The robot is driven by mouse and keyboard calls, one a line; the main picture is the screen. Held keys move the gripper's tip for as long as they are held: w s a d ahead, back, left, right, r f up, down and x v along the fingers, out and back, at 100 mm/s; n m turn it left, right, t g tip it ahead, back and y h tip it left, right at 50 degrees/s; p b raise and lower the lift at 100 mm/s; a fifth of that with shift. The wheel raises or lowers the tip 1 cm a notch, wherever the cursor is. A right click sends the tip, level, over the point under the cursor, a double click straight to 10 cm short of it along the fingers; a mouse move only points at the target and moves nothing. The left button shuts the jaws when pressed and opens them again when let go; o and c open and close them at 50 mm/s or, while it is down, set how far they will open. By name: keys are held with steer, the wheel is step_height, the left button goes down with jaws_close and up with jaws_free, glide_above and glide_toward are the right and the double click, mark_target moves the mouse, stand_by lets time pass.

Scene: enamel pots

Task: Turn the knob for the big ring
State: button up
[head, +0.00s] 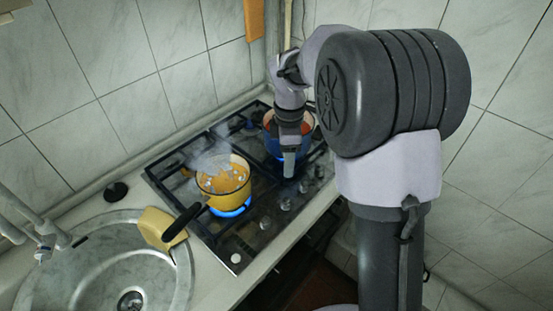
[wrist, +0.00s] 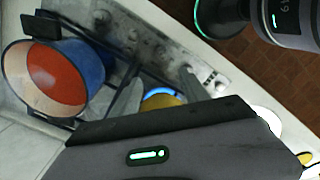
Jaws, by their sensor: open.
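The hob's knobs run along its right edge in the head view, one of them at the front knob (head: 265,222). In the wrist view the row of knobs (wrist: 160,51) lies beyond my fingertips. I cannot tell which knob belongs to the big ring. A blue flame (head: 232,211) burns under the yellow pot (head: 236,182). Another flame glows under the blue pot (head: 272,146) at the back, partly hidden by my arm. My gripper (head: 290,164) is open and empty beside the blue pot; its fingers show in the wrist view (wrist: 162,78), apart from the knobs.
The yellow pot's dark handle (head: 183,222) points toward the sink (head: 95,270) at left. The blue pot (wrist: 90,58), with red contents, is close on the left in the wrist view. Tiled walls stand behind.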

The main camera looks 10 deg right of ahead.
mark_target(286, 200)
steer(key=f+b, duration=0.2)
steer(key=f, duration=0.3)
steer(key=f+b, duration=0.2)
steer(key=f, duration=0.4)
steer(key=f+b, duration=0.2)
steer(key=f, duration=0.4)
steer(key=shift+s+b, duration=0.3)
steer(key=shift+s, duration=0.05)
steer(key=shift+r, duration=0.1)
steer(key=shift+c, duration=0.2)
